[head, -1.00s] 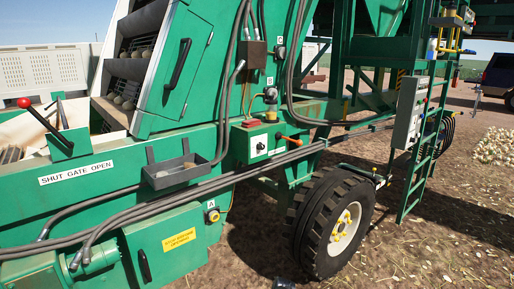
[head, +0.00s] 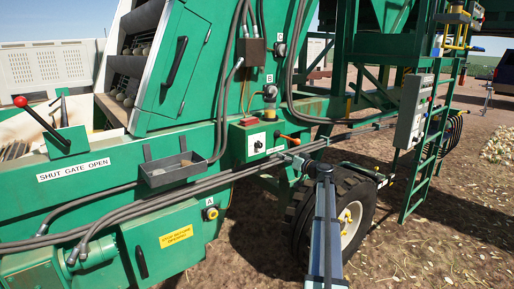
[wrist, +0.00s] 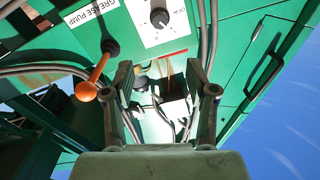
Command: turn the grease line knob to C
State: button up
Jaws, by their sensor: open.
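The black round knob (head: 258,145) sits on a white plate on the green box, left of the orange lever. In the wrist view the knob (wrist: 159,17) is at the top edge, upside down, with a pale mark on its face. Part of the plate is cut off, and its lettering is too small to read surely, so I cannot tell the setting. My gripper (wrist: 159,76) is open and empty, its fingers apart and pointing toward the panel, below the knob in that view. In the head view my gripper (head: 298,160) is just right of and below the box.
The orange lever (wrist: 87,91) stands out beside the GREASE PUMP label, left of my fingers. Grey hoses (head: 180,192) run along the machine. A big tyre (head: 352,205) stands behind my arm. A grey tray (head: 172,170) hangs left.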

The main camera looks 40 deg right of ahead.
aim_at(261, 145)
jog(key=w+p, duration=0.1)
jog(key=w, duration=0.4)
jog(key=w+p, duration=0.2)
jog(key=w, duration=0.3)
jog(key=w+p, duration=0.2)
jog(key=w, duration=0.4)
jog(key=shift+a, duration=0.3)
jog(key=shift+w+a+f, duration=0.1)
jog(key=shift+w, duration=0.55)
grip_shut()
